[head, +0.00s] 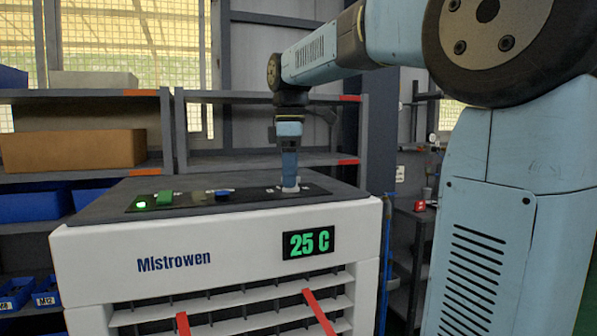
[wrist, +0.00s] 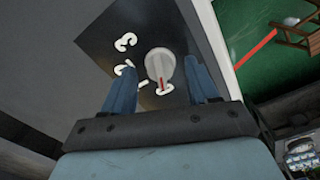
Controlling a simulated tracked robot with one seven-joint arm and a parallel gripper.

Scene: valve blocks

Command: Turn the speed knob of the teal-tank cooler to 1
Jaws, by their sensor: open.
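The pointer faces the lower digit, which looks like 0; the digits 1, 2 and 3 curve up to the left. My gripper (head: 290,184) points down at the right end of the panel. In the wrist view my gripper (wrist: 160,72) is open, one finger on each side of the knob; contact cannot be told.
A lit green switch (head: 153,200) and a blue control (head: 222,194) sit farther left on the panel. Shelves with a cardboard box (head: 75,150) and blue bins (head: 35,206) stand behind. Red strips (head: 318,311) hang at the front grille.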

